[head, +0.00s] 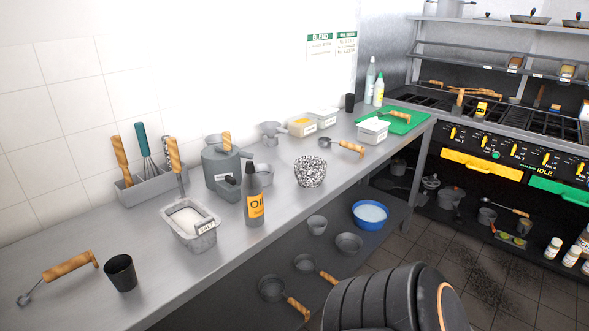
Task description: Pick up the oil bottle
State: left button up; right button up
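The oil bottle (256,204) stands upright on the steel counter (190,262), near its front edge. It is dark grey with a narrow neck and an orange label whose first letters read "OI". Its front is unobstructed. Neither of my grippers is in the head view. A dark rounded part with an orange stripe at the bottom right appears to belong to my own arm. Nothing is seen holding the bottle.
A salt container (190,222) is left of the bottle, and a grey metal device (222,172) stands behind it. A speckled bowl (310,172) is to the right. A black cup (121,273) stands front left. Bare counter lies left of the bottle's front.

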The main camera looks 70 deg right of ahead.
aim_at(252, 186)
jog(key=z, duration=1.85)
